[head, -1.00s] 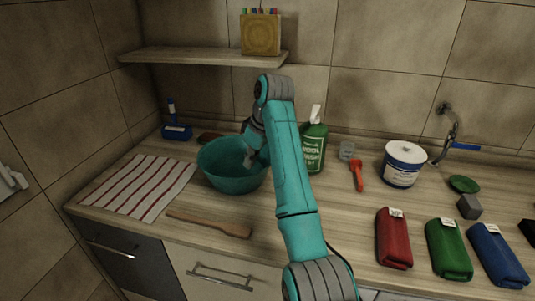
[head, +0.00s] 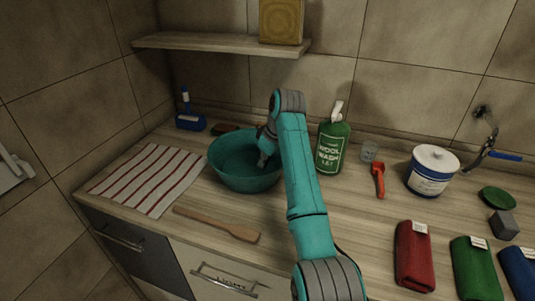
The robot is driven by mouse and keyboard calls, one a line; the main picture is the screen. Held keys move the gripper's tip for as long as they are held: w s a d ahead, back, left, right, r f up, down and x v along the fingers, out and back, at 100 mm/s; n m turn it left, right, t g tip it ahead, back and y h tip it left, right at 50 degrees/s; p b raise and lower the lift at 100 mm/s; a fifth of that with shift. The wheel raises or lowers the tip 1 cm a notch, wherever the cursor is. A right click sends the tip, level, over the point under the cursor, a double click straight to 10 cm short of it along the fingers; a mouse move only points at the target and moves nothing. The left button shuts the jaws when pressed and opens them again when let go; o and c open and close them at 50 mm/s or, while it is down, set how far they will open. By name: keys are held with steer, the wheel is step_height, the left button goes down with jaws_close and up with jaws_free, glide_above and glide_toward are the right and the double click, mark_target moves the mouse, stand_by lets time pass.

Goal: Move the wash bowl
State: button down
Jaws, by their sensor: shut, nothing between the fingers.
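The wash bowl (head: 230,176) is a teal, round, open bowl standing upright on the wooden counter. It is left of my arm and right of a striped cloth. My gripper (head: 263,161) is at the right side of the bowl, by its inner wall and rim. Its fingers are small and partly hidden by my wrist. The gripper is shut with nothing in it. I cannot tell whether it touches the bowl. My arm hides part of the bowl's right edge.
A striped cloth (head: 150,178) lies left of the bowl, a wooden spatula (head: 215,223) in front. A green wool wash bottle (head: 332,147) stands right of my arm. A blue-handled brush (head: 189,119) is behind. A shelf (head: 215,43) overhangs the back.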

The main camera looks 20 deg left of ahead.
mark_target(274, 180)
steer(key=shift+a+f, duration=0.25)
steer(key=shift+f, duration=0.45)
steer(key=shift+d+f, duration=0.2)
steer(key=shift+d, duration=0.05)
steer(key=shift+s+d, duration=0.3)
steer(key=shift+d, duration=0.5)
steer(key=shift+s+d, duration=0.25)
steer(key=shift+d, duration=0.55)
steer(key=shift+r, duration=0.1)
steer(key=shift+w+d, duration=0.15)
